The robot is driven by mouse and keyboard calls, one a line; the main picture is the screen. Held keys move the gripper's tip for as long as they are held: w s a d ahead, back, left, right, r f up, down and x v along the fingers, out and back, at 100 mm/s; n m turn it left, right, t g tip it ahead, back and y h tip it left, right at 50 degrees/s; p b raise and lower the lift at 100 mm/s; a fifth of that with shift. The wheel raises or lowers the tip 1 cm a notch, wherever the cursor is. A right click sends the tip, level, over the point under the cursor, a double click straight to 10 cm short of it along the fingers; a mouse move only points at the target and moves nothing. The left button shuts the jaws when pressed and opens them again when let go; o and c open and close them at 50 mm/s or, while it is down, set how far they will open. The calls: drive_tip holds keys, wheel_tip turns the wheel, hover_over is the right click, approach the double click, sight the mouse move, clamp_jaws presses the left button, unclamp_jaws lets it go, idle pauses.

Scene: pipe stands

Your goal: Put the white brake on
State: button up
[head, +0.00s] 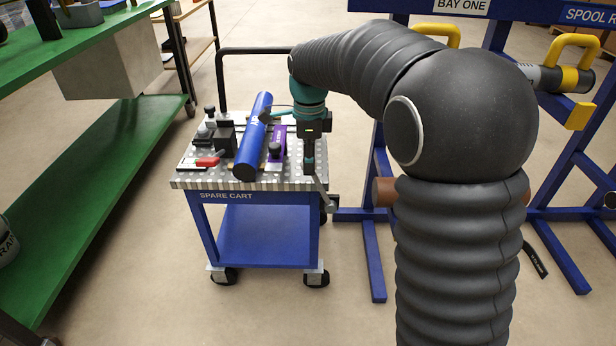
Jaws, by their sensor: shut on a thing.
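My gripper (308,166) points down at the right front corner of the spare cart (247,184). It is shut on a slim grey lever-like piece (322,192) that slants down past the cart's right edge. The fingertips are small here, and the exact grip is hard to see. I cannot tell whether this piece is the white brake. Pale fittings show at the cart's front casters, one at the left (216,271) and one at the right (316,272). No other clearly white brake shows.
A blue pipe (252,140) lies across the cart top, with a purple block (279,143), dark clamps (221,133) and a red-handled piece (207,162). A green bench (100,190) stands left. A blue spool rack (375,240) stands right, partly behind my arm. Floor in front is clear.

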drive_tip(key=shift+d+r+p, duration=0.2)
drive_tip(key=shift+d+r, duration=0.05)
drive_tip(key=shift+d, duration=0.5)
drive_tip(key=shift+d+r+p, duration=0.15)
drive_tip(key=shift+d+r, duration=0.1)
drive_tip(key=shift+d, duration=0.45)
drive_tip(key=shift+s+d+r, duration=0.1)
drive_tip(key=shift+d, duration=2.55)
drive_tip(key=shift+s+d+f, duration=0.1)
drive_tip(key=shift+d+f, duration=0.15)
drive_tip(key=shift+d, duration=0.55)
drive_tip(key=shift+w+d+f, duration=0.1)
drive_tip(key=shift+d+f, duration=0.15)
drive_tip(key=shift+d, duration=0.5)
drive_tip(key=shift+s+d+f, duration=0.1)
drive_tip(key=shift+d+f, duration=0.15)
drive_tip(key=shift+d, duration=0.55)
drive_tip(key=o, duration=0.7)
drive_tip(key=shift+r, duration=0.15)
